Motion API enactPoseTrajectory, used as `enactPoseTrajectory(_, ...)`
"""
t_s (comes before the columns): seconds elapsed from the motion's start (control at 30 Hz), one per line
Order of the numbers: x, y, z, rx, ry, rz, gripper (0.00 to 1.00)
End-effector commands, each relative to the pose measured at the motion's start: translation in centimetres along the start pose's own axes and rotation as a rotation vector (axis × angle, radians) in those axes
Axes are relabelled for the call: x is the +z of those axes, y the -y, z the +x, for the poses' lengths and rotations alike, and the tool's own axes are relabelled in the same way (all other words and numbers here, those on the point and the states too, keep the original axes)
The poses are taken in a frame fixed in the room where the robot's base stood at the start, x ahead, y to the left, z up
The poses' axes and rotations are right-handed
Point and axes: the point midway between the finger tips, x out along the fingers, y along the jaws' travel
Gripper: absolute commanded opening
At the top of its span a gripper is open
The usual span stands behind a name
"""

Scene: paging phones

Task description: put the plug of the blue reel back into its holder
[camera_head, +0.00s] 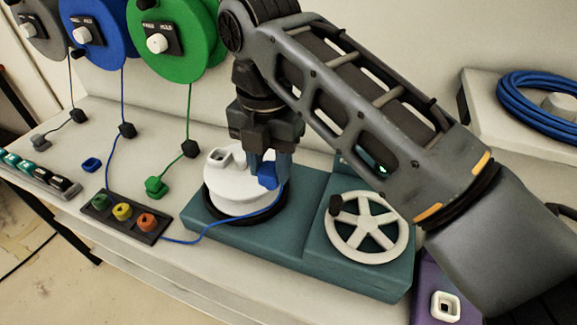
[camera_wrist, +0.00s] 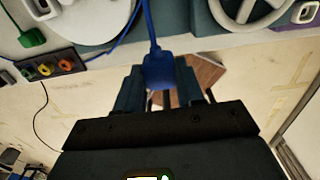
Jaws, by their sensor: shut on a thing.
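My gripper (camera_head: 268,163) is shut on the blue plug (camera_head: 267,179), held over the white round drum of the teal machine. In the wrist view the blue plug (camera_wrist: 158,70) sits between the two fingers, its blue cable running away upward. The blue reel (camera_head: 88,32) hangs on the wall at upper left, between a grey and a green reel. Its cable drops through a black block (camera_head: 127,130), passes the socket strip and loops to the plug. A small blue holder (camera_head: 91,164) stands on the bench below the reels and looks empty.
The green plug (camera_head: 156,187) and grey plug (camera_head: 40,142) stand either side of the blue holder. A dark strip with coloured sockets (camera_head: 125,216) lies in front. The teal machine (camera_head: 250,232) carries a white spoked wheel (camera_head: 367,227). Coiled blue hose (camera_head: 540,100) rests at right.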

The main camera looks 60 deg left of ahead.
Motion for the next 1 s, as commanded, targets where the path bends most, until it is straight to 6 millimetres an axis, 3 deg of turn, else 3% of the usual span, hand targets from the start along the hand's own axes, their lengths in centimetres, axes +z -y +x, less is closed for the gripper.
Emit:
enactPoseTrajectory(0.63, 0.4, -7.1, -0.1, 0.0, 0.001, 0.0, 0.12)
enactPoseTrajectory(1.0, 0.5, -8.0, -0.1, 0.001, 0.001, 0.0, 0.12)
